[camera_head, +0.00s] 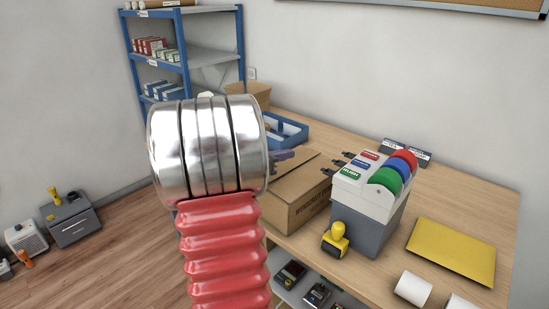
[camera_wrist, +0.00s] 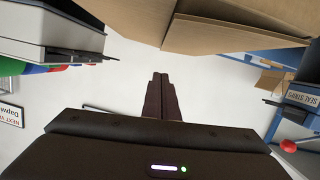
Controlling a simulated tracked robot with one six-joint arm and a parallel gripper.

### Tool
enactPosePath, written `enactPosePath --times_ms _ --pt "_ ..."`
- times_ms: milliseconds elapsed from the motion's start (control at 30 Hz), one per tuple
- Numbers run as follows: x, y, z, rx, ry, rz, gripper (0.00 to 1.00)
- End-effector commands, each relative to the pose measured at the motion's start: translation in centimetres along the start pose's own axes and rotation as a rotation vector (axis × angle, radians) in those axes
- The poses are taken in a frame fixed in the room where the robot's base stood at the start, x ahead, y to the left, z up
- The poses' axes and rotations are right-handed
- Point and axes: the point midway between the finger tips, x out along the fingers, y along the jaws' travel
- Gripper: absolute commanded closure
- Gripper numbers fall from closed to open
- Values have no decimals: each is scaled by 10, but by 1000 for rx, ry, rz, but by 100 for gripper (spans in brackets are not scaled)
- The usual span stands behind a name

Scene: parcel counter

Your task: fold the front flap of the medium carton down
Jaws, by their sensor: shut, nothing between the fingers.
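The brown carton (camera_head: 312,204) stands on the wooden counter, partly hidden behind my arm in the head view. Dark print shows on its side, and its upper face looks mostly covered. In the wrist view, which looks upside down, brown cardboard (camera_wrist: 205,38) fills the top middle, with an edge just beyond my fingers. I cannot tell which part of it is the front flap. My gripper (camera_wrist: 160,78) is shut and empty, its two dark fingers together, close to the cardboard. Whether they touch it is unclear. In the head view my arm hides most of the gripper.
A grey and white dispenser with coloured rolls (camera_head: 372,195) stands close right of the carton. A blue tray (camera_head: 288,131) and another carton (camera_head: 250,95) are behind.

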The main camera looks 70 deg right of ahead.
Motion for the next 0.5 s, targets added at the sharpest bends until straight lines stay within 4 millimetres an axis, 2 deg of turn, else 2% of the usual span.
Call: enactPosePath --times_ms 33,100,300,500 --pt "9 1 0 0 0 2 100" --pt "10 0 13 -4 -3 0 100" --pt "15 0 34 -2 -1 0 100" --pt "16 0 39 0 1 -1 100"
